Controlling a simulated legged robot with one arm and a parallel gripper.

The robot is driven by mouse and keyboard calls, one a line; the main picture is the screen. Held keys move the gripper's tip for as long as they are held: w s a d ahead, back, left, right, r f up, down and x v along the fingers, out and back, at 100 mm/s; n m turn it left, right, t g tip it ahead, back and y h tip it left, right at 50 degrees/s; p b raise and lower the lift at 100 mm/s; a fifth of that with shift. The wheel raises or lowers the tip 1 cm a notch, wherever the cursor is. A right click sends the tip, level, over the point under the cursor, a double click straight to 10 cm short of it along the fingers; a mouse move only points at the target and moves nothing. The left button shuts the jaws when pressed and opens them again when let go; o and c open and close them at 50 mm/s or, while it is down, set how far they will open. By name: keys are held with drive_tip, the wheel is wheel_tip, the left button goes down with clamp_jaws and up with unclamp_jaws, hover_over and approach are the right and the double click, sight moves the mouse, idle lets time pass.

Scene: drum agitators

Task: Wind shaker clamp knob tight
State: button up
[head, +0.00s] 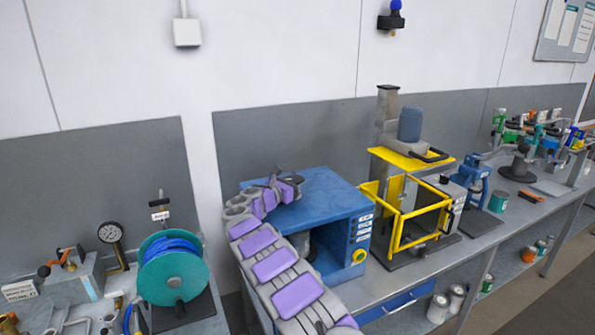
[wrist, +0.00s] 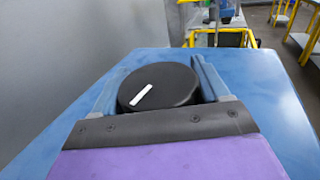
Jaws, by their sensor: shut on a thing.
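The shaker (head: 322,190) is a blue box-shaped machine on the bench in the head view, with a panel of labels and a yellow round control on its front right side. Its flat blue top (wrist: 262,95) fills much of the wrist view. In the head view my gripper (head: 288,183) is over the top of the shaker, and the knob is mostly hidden there.
A yellow-framed press (head: 418,215) stands close to the right of the shaker. A green reel with blue hose (head: 172,270) is to the left. A grey wall panel (head: 265,140) rises behind. Cans (head: 437,308) sit on the lower shelf.

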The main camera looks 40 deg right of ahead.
drive_tip(key=m+g+p, duration=0.1)
drive_tip(key=p, duration=0.1)
drive_tip(key=shift+a+r+g+p, duration=0.1)
drive_tip(key=shift+r+g+p, duration=0.05)
drive_tip(key=shift+g+p, duration=0.2)
drive_tip(key=shift+m+g+p, duration=0.4)
drive_tip(key=shift+g+p, duration=0.15)
drive_tip(key=shift+p, duration=0.45)
drive_tip(key=o, duration=0.9)
drive_tip(key=shift+o, duration=0.3)
drive_tip(key=a, duration=1.7)
drive_tip(key=shift+f, duration=0.2)
